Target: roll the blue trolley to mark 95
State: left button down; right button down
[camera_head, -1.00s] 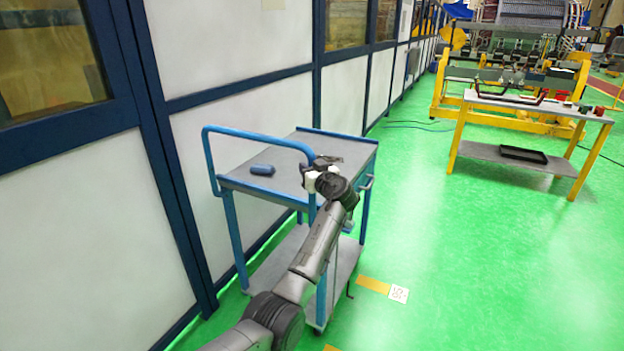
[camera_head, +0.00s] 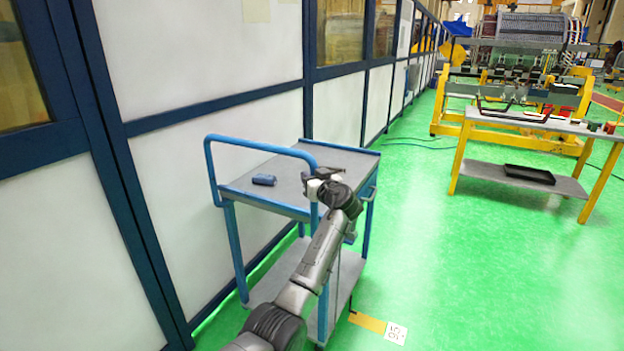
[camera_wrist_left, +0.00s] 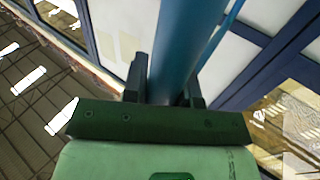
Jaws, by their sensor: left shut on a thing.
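The blue trolley (camera_head: 230,245) stands upright beside the wall, with grey shelves and a blue push handle at its near end. My left gripper (camera_head: 316,186) is shut on the right side of that handle (camera_head: 262,143). In the left wrist view the jaws (camera_wrist_left: 165,85) sit on both sides of the blue tube (camera_wrist_left: 185,45). A yellow floor stripe (camera_head: 367,322) with a white plate reading 95 (camera_head: 395,333) lies right of the trolley. The stripe's left end is close to the trolley's lower right side, near a small dark part there. My right gripper is out of view.
A blue object (camera_head: 264,180) lies on the trolley's top shelf. The white panelled wall (camera_head: 165,170) runs close along the trolley's left. A yellow-legged workbench (camera_head: 520,122) stands ahead to the right. Green floor (camera_head: 420,240) between is clear.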

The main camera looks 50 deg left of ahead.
pick_arm(q)
jog(key=shift+f, duration=0.25)
jog(key=c, duration=1.3)
grip_release()
jog(key=shift+c, duration=0.2)
jog(key=o, duration=0.4)
jog(key=shift+w+a+r, duration=0.1)
jog(key=shift+w+r, duration=0.1)
jog(key=shift+w, duration=0.1)
jog(key=shift+o, duration=0.2)
jog(key=shift+s, duration=0.1)
jog(key=s+d+p, duration=0.2)
jog(key=d+p, duration=0.1)
jog(key=d, duration=1)
jog(key=shift+d, duration=0.35)
